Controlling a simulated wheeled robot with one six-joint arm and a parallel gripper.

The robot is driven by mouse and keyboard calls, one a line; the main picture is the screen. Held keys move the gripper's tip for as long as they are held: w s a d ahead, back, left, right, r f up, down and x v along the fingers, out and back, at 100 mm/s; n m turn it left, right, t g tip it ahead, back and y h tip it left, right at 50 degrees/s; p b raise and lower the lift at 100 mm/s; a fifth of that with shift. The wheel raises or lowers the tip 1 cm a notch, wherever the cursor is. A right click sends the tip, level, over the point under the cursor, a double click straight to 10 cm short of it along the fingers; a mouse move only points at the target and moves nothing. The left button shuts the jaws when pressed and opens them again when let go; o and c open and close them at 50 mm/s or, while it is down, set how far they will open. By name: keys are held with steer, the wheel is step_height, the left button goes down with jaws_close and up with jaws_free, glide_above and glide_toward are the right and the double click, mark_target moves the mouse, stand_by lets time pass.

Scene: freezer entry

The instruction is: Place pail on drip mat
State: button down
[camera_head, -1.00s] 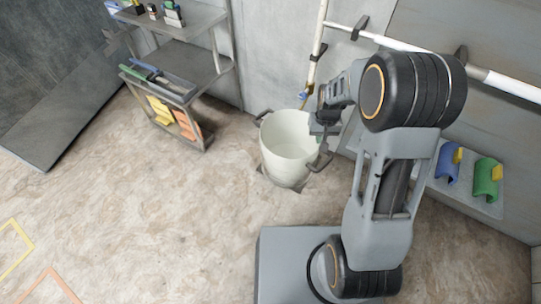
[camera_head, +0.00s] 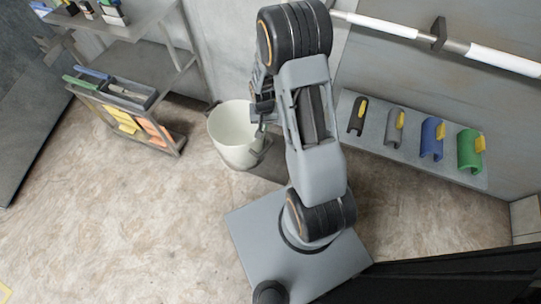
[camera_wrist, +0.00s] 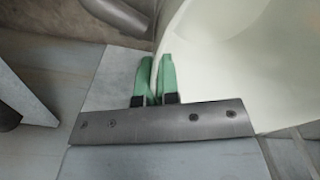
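The white pail (camera_head: 233,133) stands upright in the head view, left of my arm, with dark grips at its rim. I cannot tell whether it touches the floor. My gripper (camera_head: 262,112) is at the pail's right side, partly hidden by my arm. In the wrist view the two green fingers (camera_wrist: 155,80) are close together with the edge of the pail (camera_wrist: 225,60) between them, so the gripper looks shut on the pail. A dark grey patch shows below the pail's right side; I cannot tell whether it is the drip mat or shadow.
A grey shelf cart (camera_head: 125,100) with trays and yellow and orange items stands left of the pail. A wall ledge (camera_head: 365,135) with several coloured hooks is at the right. A black panel (camera_head: 450,280) fills the lower right.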

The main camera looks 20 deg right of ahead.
steer(key=s+d+f+m+b, duration=0.1)
steer(key=s+d+f+m, duration=0.2)
steer(key=s+f+m, duration=0.4)
steer(key=s+d+f+m+b, duration=0.1)
steer(key=s+d+f+m, duration=0.2)
steer(key=f, duration=0.7)
steer(key=w+d+f+b, duration=0.5)
steer(key=w+f, duration=0.6)
steer(key=f, duration=0.1)
steer(key=shift+w+d+f, duration=0.15)
steer(key=shift+w+f, duration=0.05)
steer(key=shift+f, duration=0.25)
steer(key=shift+f+b, duration=0.15)
steer(key=shift+b, duration=0.15)
steer(key=c, duration=1.4)
jaws_free()
steer(key=shift+o, duration=0.2)
